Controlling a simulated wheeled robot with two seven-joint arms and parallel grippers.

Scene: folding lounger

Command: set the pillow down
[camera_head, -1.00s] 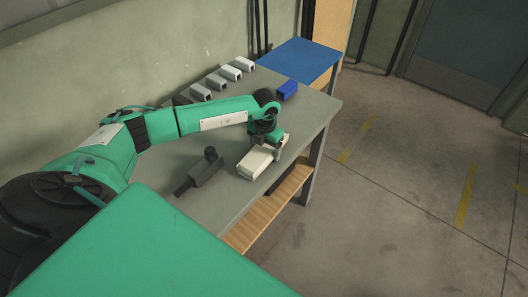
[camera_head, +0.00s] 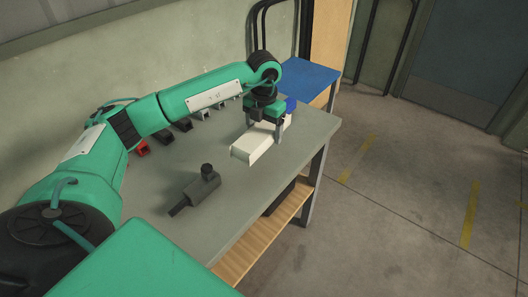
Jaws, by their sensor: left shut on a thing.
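The pillow, a cream-white block (camera_head: 254,149), is in the head view over the middle of the grey workbench (camera_head: 225,222). My left gripper (camera_head: 264,137) comes down on it from above, one finger on each side, and is shut on it. The pillow lies roughly level, low over the bench top; I cannot tell whether its underside touches the bench. The gripper hides part of its far end. My right gripper is not in view.
A dark grey vise-like tool (camera_head: 199,188) lies left of and nearer than the pillow. A blue box (camera_head: 291,103) is just behind the gripper. Several small housings (camera_head: 202,114) line the wall side. A blue-topped table (camera_head: 308,76) stands beyond. The bench's near-right top is clear.

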